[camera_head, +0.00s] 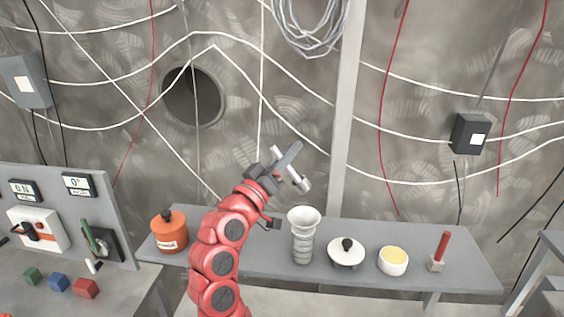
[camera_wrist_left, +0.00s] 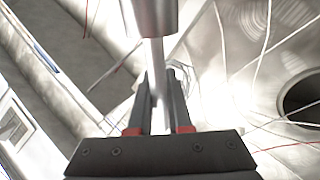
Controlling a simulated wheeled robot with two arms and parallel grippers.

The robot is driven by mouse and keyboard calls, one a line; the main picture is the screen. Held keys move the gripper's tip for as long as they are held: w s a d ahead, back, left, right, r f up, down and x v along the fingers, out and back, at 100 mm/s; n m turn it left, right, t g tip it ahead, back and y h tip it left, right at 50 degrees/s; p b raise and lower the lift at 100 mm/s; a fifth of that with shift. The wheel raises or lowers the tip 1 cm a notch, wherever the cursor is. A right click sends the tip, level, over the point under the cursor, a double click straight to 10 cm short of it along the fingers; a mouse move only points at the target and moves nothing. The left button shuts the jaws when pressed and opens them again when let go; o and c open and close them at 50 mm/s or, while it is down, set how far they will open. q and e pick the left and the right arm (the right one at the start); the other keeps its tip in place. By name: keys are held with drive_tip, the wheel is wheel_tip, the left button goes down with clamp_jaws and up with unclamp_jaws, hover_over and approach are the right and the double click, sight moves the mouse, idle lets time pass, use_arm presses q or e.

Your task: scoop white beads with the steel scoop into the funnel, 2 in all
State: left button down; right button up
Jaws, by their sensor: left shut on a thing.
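My left gripper (camera_head: 286,163) is raised above the shelf, behind and above the funnel in the head view. It is shut on the handle of the steel scoop (camera_head: 304,184), whose cup shows just above the funnel's mouth in the picture. In the left wrist view the scoop's round cup (camera_wrist_left: 150,14) is at the top, with its thin handle between the fingers. What the cup holds is hidden. The white funnel (camera_head: 304,216) stands upright on a grey ribbed container. No loose white beads can be made out. My right gripper is not in view.
On the grey shelf (camera_head: 270,262) are an orange lidded pot (camera_head: 169,236), a white lid with a black knob (camera_head: 346,256), a white bowl (camera_head: 393,268) with yellowish contents and a red-handled tool (camera_head: 442,246) in a block. A control panel and colored cubes are at left.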

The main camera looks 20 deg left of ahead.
use_arm(q)
drive_tip(key=w+d+r+m+g+h+b, duration=0.1)
drive_tip(key=d+r+m+g+b, duration=0.3)
drive_tip(key=m, duration=0.3)
drive_tip(key=shift+w+d+r+b, duration=0.25)
drive_tip(key=shift+d+r+b, duration=0.2)
drive_tip(key=shift+d, duration=0.2)
idle(1.1)
